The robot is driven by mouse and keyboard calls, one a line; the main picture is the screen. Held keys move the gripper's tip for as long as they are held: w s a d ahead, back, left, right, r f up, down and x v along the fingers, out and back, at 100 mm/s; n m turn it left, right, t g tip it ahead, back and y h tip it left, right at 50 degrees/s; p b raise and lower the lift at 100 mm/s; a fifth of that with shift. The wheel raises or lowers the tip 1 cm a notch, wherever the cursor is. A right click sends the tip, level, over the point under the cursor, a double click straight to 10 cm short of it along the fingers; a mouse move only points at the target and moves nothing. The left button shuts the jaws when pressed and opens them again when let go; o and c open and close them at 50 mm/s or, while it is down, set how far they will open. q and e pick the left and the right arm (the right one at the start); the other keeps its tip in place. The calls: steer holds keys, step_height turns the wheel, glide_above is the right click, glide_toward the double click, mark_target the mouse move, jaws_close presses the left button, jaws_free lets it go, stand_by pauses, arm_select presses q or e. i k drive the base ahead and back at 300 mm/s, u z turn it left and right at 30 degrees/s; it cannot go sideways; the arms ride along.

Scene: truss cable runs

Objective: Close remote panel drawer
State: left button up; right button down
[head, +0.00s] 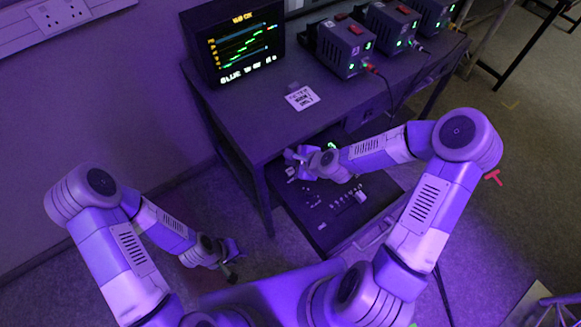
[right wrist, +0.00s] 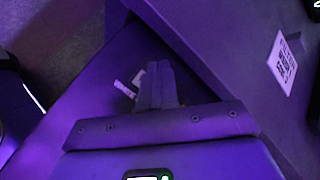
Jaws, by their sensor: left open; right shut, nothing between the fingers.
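The remote panel drawer (head: 330,226) is pulled out from under the desk, with small buttons and switches on its top panel and a handle (head: 375,236) on its front. My right gripper (head: 292,158) is over the drawer's left inner part, close to the desk's front edge. In the right wrist view its fingers (right wrist: 157,84) are shut and empty, above the drawer surface (right wrist: 115,75) with a small white piece beside them. I cannot tell whether they touch the drawer. My left gripper (head: 232,262) is open and low over the floor, left of the drawer and apart from it.
The desk (head: 245,110) carries a monitor (head: 235,45), several power boxes (head: 346,46) with cables, and a white label (head: 302,98). Another drawer (head: 440,72) is in the desk front at right. A wall socket (head: 60,14) is at upper left. Floor is clear left of the desk.

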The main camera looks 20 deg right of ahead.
mark_target(332, 220)
steer(key=k, duration=1)
